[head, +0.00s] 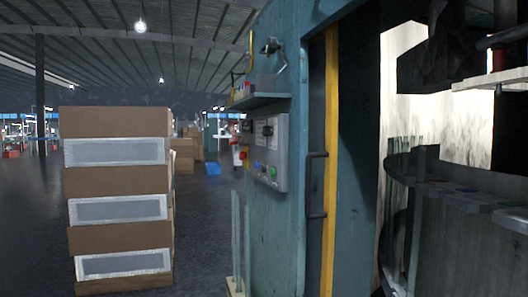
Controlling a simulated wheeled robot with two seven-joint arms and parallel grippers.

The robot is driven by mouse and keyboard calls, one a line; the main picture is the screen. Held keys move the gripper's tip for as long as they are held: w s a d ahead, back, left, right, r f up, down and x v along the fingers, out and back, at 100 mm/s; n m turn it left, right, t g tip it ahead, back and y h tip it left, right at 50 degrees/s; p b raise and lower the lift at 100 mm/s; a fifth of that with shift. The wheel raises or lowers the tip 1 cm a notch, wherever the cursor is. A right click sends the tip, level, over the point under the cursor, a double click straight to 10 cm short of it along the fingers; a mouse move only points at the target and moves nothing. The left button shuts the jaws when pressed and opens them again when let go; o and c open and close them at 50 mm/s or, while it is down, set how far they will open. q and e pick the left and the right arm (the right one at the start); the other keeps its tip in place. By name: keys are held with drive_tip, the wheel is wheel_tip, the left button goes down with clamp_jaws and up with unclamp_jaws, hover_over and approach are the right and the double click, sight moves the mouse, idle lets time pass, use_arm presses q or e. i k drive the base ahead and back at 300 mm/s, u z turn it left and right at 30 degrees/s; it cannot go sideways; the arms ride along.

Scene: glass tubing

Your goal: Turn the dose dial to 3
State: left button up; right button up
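A grey control box (281,150) is fixed to the side of a blue-green cabinet wall in the middle of the head view, seen at a steep angle. It carries small dark and pale fittings on its upper part and small coloured buttons, green and blue, lower down. I cannot tell which fitting is the dose dial, and no numbers or pointer can be read at this size. Neither of my grippers shows in this view.
A blue-green cabinet (270,220) has a dark door handle (316,185) and a yellow vertical strip (331,150). A small shelf (258,102) juts out above the box. Stacked cardboard boxes (118,182) stand left. A dark round workbench (450,200) is right. Floor shows between boxes and cabinet.

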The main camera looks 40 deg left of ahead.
sight(266, 131)
drive_tip(key=k, duration=0.85)
drive_tip(key=u, duration=2.15)
drive_tip(key=i, duration=2.3)
drive_tip(key=z, duration=0.5)
drive_tip(key=i, duration=1.4)
drive_tip(key=z, duration=1.2)
